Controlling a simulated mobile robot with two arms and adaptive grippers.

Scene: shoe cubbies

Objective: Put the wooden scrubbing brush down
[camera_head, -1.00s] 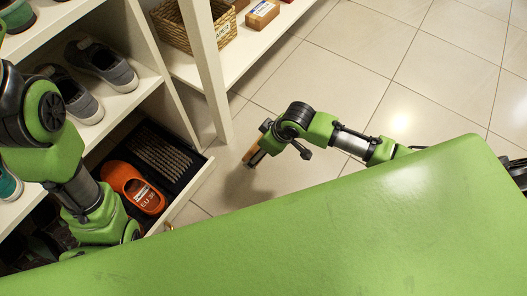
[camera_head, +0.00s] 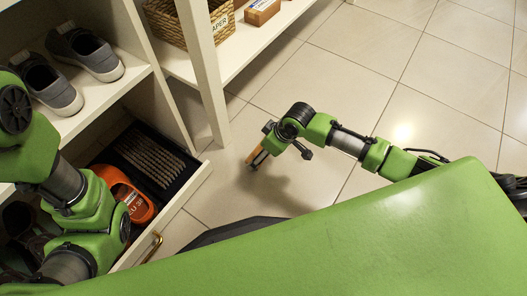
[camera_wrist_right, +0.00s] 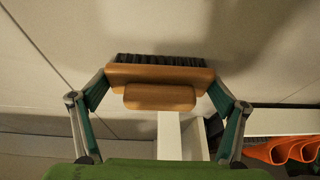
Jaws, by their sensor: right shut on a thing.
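The wooden scrubbing brush (camera_head: 254,156) is in my right gripper (camera_head: 262,151), above the tiled floor in the head view. It shows larger in the right wrist view (camera_wrist_right: 160,74), with a tan wooden body, a raised wooden block and dark bristles. The fingers of my right gripper (camera_wrist_right: 160,88) are shut on the two ends of the brush. The bristles face away from the gripper, toward the pale floor. I cannot tell how far the brush is above the floor. My left arm is at the left edge; its gripper is hidden.
Grey sneakers (camera_head: 85,50) stand on the shelf above. A wicker basket (camera_head: 178,18) and a small box (camera_head: 262,11) are on the white bench. The floor (camera_head: 430,65) is largely clear.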

